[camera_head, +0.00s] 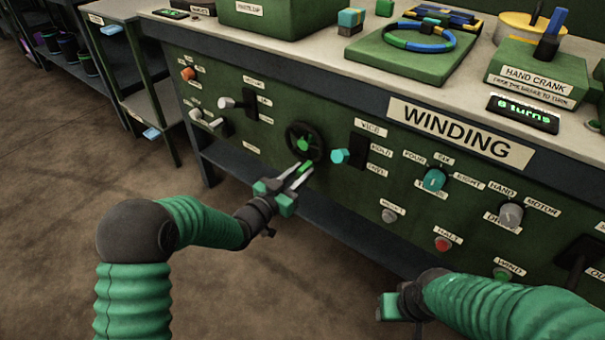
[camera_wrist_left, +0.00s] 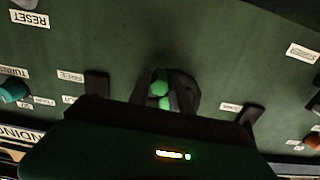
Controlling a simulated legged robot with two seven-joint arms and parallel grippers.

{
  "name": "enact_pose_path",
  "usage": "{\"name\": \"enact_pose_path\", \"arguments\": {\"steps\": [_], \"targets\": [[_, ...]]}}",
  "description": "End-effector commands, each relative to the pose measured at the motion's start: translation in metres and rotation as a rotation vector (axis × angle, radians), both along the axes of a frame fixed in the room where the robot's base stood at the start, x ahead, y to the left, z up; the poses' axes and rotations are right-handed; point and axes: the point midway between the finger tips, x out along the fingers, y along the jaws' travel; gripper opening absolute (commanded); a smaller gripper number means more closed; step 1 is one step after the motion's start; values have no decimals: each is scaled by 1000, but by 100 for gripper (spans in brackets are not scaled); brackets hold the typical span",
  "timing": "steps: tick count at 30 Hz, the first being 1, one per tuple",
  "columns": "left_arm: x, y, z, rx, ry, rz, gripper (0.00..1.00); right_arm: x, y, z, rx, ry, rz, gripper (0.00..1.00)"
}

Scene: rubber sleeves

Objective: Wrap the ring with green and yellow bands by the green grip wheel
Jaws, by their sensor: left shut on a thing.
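The black wheel (camera_head: 304,142) with a green hub is on the green front panel, left of the VICE label. My left gripper (camera_head: 297,173) is in front of its lower edge, shut on a green grip (camera_head: 305,167). In the left wrist view the green grip (camera_wrist_left: 160,86) shows between the dark fingers, with the wheel behind it. A ring (camera_head: 437,46) with blue, green and yellow parts lies on a green block (camera_head: 400,64) on the bench top. My right gripper (camera_head: 393,306) is low at the front, away from the panel; its fingers are not clear.
A teal knob (camera_head: 339,156) sits just right of the wheel. Other knobs and buttons, including a teal selector (camera_head: 433,180) and a red button (camera_head: 442,244), dot the panel. The hand crank block (camera_head: 535,75) and a lit turns display (camera_head: 523,113) stand at the right.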

Motion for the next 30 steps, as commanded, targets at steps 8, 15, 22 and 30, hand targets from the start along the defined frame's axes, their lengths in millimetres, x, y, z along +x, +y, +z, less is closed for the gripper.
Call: {"name": "enact_pose_path", "arguments": {"steps": [8, 15, 22, 30], "targets": [[8, 12, -6, 195, -141, 1, 0, 0, 0, -2, 0, 0, 0, 47], [16, 22, -8, 382, -274, 1, 0, 0, 0, -4, 0, 0, 0, 47], [23, 32, -7, 559, -404, -1, 0, 0, 0, -6, 0, 0, 0, 47], [31, 43, -2, 746, -540, -2, 0, 0, 0, -8, 0, 0, 0, 47]]}}
